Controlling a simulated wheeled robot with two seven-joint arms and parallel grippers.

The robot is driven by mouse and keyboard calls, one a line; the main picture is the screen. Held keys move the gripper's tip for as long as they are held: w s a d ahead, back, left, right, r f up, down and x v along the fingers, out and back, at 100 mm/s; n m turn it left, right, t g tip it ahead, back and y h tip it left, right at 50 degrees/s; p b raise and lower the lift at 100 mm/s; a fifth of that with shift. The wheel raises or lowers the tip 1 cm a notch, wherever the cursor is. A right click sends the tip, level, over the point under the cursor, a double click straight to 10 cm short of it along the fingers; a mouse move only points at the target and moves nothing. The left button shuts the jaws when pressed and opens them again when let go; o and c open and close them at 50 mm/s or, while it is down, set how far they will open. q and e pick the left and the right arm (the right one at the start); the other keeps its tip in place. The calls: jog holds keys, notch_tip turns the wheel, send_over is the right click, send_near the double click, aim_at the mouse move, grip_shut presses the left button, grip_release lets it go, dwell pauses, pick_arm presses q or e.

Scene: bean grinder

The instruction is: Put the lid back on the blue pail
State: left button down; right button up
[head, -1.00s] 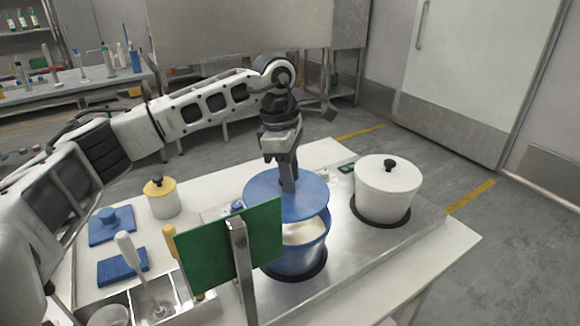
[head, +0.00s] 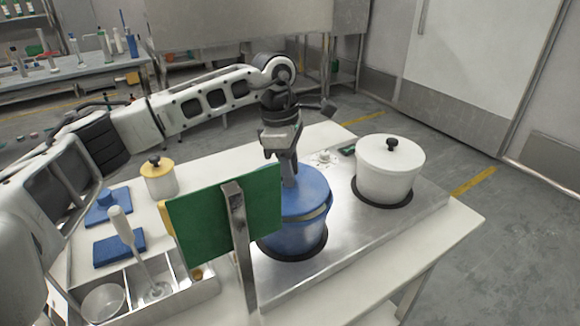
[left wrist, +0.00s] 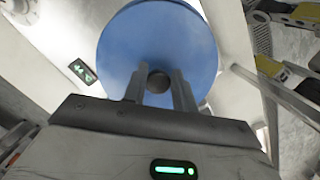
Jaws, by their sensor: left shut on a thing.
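My left gripper (head: 290,181) points down and is shut on the dark knob of the round blue lid (head: 309,187). The blue pail (head: 300,238) stands on a dark ring on the steel plate. The lid is at the pail's rim and covers its mouth. A narrow line shows between them at the right; I cannot tell whether the lid is fully seated. In the left wrist view the blue lid (left wrist: 190,50) fills the middle, with its knob (left wrist: 158,82) between the two fingers. The green panel hides part of the pail's left side. My right gripper is not in view.
A green panel on a metal post (head: 237,220) stands in front of the pail. A white lidded pot (head: 388,172) stands to the right. A yellow-lidded jar (head: 160,180), blue blocks and a steel divided tray (head: 190,302) are to the left.

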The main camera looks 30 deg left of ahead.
pick_arm(q)
jog(key=shift+w+d, duration=0.1)
jog(key=shift+d, duration=0.4)
jog(key=shift+f, duration=0.15)
dwell(1.7)
jog(key=c, duration=0.6)
grip_release()
jog(key=shift+r+p, duration=1.55)
jog(key=shift+r, duration=2)
